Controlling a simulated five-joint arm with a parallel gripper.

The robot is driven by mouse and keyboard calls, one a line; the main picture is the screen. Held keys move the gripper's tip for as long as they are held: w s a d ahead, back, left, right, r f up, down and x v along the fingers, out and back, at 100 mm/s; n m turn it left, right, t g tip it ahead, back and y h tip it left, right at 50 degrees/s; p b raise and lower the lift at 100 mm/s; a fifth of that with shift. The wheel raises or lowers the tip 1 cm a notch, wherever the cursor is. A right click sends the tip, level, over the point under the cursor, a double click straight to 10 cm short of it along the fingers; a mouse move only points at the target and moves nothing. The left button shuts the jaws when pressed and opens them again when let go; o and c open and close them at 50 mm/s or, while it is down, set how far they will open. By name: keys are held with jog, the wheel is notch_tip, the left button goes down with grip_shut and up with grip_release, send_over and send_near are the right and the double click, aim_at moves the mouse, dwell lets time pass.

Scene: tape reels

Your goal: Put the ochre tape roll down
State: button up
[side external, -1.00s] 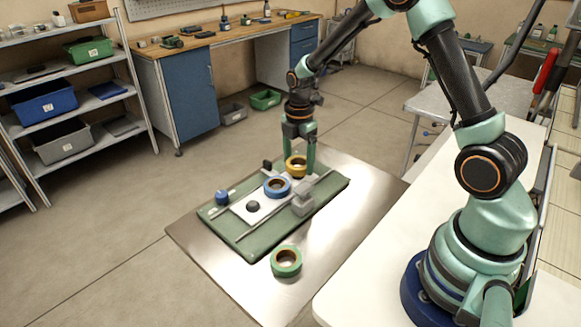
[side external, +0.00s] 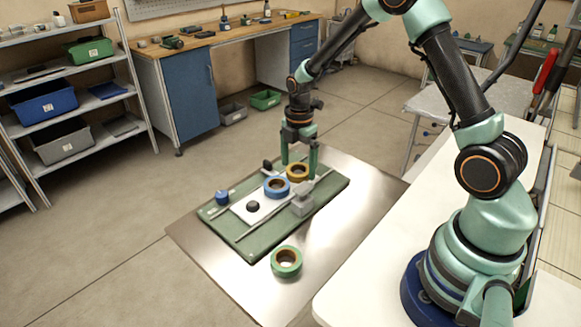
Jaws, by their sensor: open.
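The ochre tape roll (side external: 298,174) lies flat at the far end of the white strip on the green board, just behind the blue tape roll (side external: 277,187). The two rolls look very close; I cannot tell if they touch. My gripper (side external: 300,168) is open above and around the ochre roll, one finger on its left and one on its right. Its fingertips are near the roll's height. The green tape roll (side external: 286,261) lies on the metal sheet in front of the board.
The green board (side external: 245,246) carries rails, a dark knob (side external: 253,206), a blue knob (side external: 222,197) and a grey block (side external: 302,204) close to the right of the rolls. The metal sheet (side external: 215,262) is bare at its front left. A white table (side external: 375,270) stands at right.

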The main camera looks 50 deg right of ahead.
notch_tip(320, 180, up, 12)
jog(key=s+a+r+m+t, duration=0.2)
jog(key=s+a+r+m, duration=0.1)
jog(key=s+r+m, duration=0.2)
jog(key=s+a+r+m+t, duration=0.3)
jog(key=s+a+r+m, duration=0.1)
jog(key=s+m, duration=0.6)
jog(key=m, duration=0.3)
jog(key=shift+a+r+t, duration=0.3)
jog(key=shift+r, duration=0.1)
